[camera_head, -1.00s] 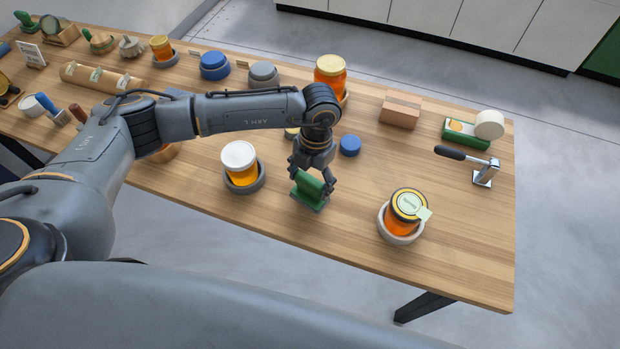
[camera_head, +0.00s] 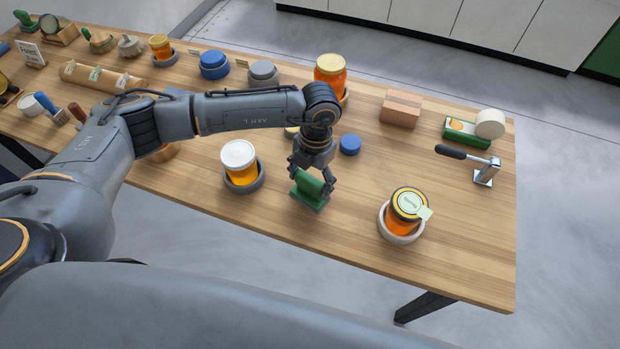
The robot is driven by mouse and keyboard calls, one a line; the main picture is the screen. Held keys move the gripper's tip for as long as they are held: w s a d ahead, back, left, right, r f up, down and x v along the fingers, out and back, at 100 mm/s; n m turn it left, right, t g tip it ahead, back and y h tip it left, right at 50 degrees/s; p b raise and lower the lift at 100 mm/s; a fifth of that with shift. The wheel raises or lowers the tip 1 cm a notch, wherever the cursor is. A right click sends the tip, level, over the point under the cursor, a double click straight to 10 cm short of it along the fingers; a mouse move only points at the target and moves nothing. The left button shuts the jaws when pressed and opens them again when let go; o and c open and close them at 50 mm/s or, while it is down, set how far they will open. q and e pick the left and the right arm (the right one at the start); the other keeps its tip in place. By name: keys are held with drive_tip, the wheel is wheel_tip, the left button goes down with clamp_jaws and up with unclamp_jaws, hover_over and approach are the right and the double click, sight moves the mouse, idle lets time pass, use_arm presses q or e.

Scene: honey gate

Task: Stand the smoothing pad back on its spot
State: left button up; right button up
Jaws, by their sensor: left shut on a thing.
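The smoothing pad is a green block (camera_head: 309,190) near the front middle of the table. My left gripper (camera_head: 312,177) comes down over it from above and is shut on its upper part. The pad looks upright, with its wider base low at the tabletop; whether it touches the wood I cannot tell. Its back side is hidden by the fingers. My right gripper is not in view.
An orange jar with a white lid (camera_head: 239,158) stands in a grey ring left of the pad. A labelled honey jar (camera_head: 408,207) sits in a pale ring to its right. A blue lid (camera_head: 350,145) lies behind.

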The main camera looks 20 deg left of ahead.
use_arm(q)
drive_tip(key=shift+f+b, duration=0.75)
drive_tip(key=shift+f, duration=0.15)
drive_tip(key=o, duration=1.5)
drive_tip(key=shift+w+d+r+p, duration=0.15)
drive_tip(key=shift+r+p, duration=0.55)
drive_tip(key=shift+r, duration=0.65)
drive_tip(key=shift+w+r+p, duration=0.15)
drive_tip(key=shift+r+p, duration=0.6)
drive_tip(key=shift+r, duration=0.55)
drive_tip(key=shift+w+d+r+p, duration=0.15)
drive_tip(key=shift+r+p, duration=0.55)
drive_tip(key=shift+r, duration=0.65)
drive_tip(key=shift+a, duration=0.1)
